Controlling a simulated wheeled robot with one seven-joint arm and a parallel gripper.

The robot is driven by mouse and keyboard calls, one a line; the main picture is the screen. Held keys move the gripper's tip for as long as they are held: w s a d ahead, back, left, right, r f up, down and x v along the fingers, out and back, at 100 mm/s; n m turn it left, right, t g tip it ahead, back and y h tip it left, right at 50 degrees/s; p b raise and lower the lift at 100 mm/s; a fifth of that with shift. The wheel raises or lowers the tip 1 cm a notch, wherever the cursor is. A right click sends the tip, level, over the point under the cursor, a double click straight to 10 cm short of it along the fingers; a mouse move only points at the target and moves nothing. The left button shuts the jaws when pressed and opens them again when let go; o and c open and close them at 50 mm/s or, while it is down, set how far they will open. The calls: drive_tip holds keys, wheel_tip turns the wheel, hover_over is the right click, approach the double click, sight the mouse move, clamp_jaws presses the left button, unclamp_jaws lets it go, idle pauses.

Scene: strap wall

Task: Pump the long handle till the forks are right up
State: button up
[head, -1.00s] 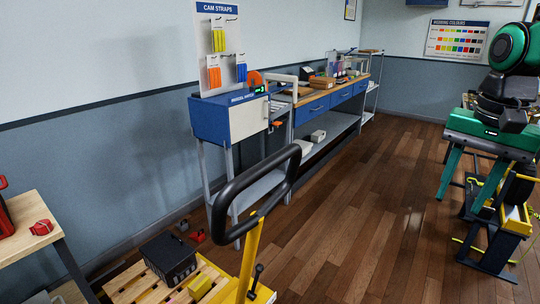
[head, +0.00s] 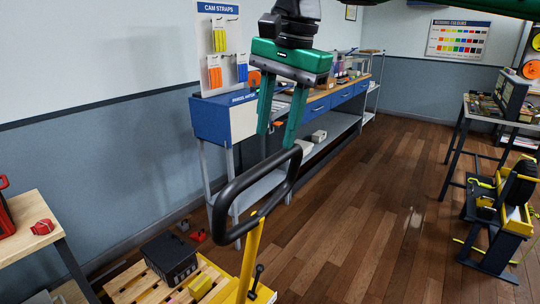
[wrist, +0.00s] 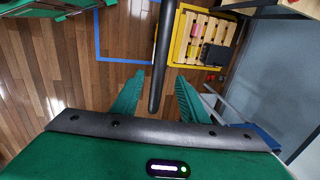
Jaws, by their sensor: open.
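The pallet truck's long handle stands in the foreground of the head view, with a black loop grip (head: 230,197) on a yellow shaft (head: 250,262). A small black lever sits low beside the shaft. My green gripper (head: 280,143) points down at the top of the loop, its two fingers open. In the wrist view the black bar of the grip (wrist: 160,70) runs between the fingers of my gripper (wrist: 166,90), which do not close on it. The pallet (head: 135,282) lies low at the left. The forks are hidden in the head view.
A black crate (head: 168,258) and a yellow block (head: 200,287) rest on the pallet. A blue workbench (head: 225,118) runs along the wall behind the handle. A wooden table (head: 28,225) is at the left. Open wooden floor (head: 345,230) lies to the right.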

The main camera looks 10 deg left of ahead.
sight(271, 159)
drive_tip(key=f, duration=0.4)
drive_tip(key=a+f, duration=0.1)
drive_tip(key=f, duration=0.1)
drive_tip(key=shift+w+a+f, duration=0.1)
drive_tip(key=shift+w+f, duration=0.15)
drive_tip(key=shift+f, duration=0.05)
drive_tip(key=shift+c, duration=0.2)
